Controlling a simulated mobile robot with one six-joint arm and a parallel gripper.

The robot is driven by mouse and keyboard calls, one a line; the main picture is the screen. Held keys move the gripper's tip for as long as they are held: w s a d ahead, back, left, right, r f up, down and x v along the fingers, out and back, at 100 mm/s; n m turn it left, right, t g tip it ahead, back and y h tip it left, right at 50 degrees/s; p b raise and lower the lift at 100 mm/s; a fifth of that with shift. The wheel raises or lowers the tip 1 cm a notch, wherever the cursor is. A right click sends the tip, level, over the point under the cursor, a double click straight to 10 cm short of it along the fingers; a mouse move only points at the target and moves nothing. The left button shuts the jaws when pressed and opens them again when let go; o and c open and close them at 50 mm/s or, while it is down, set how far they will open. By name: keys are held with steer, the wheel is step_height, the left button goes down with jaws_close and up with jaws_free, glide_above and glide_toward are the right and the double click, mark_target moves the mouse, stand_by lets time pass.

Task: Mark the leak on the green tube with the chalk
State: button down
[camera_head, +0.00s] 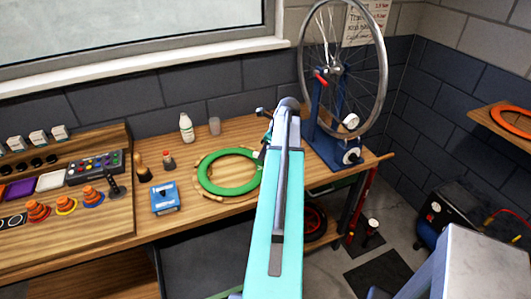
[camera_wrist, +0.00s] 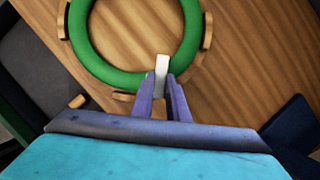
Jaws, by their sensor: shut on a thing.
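The green tube (camera_head: 230,190) lies as a ring on the wooden bench, to the left of my arm in the head view. It fills the upper left of the wrist view (camera_wrist: 91,62), with small wooden blocks around its outer edge. My gripper (camera_wrist: 161,88) is shut on a white stick, the chalk (camera_wrist: 162,66). The chalk's tip points at the ring's lower right part and overlaps it in the picture; whether it touches, I cannot tell. No leak or chalk mark is clear on the tube.
A wheel (camera_head: 385,60) stands in a blue truing stand (camera_head: 327,140) to the right.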

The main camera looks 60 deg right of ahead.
steer(key=shift+r+p, duration=1.05)
steer(key=shift+r, duration=0.6)
